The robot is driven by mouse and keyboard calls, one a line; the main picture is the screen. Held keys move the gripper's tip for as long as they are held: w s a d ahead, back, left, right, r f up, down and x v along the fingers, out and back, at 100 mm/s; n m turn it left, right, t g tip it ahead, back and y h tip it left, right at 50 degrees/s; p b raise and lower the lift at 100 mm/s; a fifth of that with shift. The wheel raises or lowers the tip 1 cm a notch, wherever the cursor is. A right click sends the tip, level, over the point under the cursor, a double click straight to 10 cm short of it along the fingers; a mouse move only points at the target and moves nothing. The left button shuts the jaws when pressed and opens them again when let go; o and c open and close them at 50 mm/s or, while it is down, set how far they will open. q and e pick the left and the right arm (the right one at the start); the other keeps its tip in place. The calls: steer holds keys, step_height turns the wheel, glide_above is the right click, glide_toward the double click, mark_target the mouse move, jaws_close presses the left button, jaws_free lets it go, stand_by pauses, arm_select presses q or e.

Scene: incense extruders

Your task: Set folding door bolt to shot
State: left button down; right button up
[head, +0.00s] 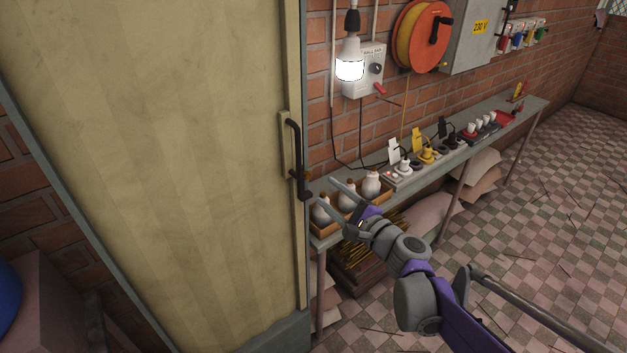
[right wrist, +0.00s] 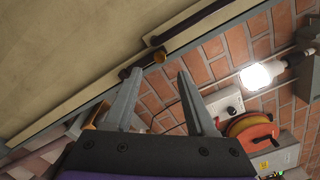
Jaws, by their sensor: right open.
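The folding door (head: 160,150) is a tall beige panel on the left in the head view, with a dark upright handle (head: 297,150) by its right edge. In the right wrist view the door (right wrist: 70,50) fills the upper left. A dark bolt with a brass-coloured round knob (right wrist: 159,56) sits at the door's edge, partly hidden by a finger. My right gripper (head: 323,189) is open and empty near that edge. In the right wrist view its fingertips (right wrist: 160,72) stand apart, with the knob just beyond and between them. I cannot tell whether they touch. My left gripper is not in view.
A narrow shelf (head: 520,108) runs along the brick wall right of the door, with white bottles (head: 371,184) close to my right gripper. A lit bulb (head: 350,68) and an orange reel (head: 424,38) hang above. The tiled floor (head: 560,230) at right is mostly open.

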mark_target(309, 177)
steer(key=x, duration=0.7)
steer(key=shift+p, duration=0.3)
jaws_close()
stand_by(1.0)
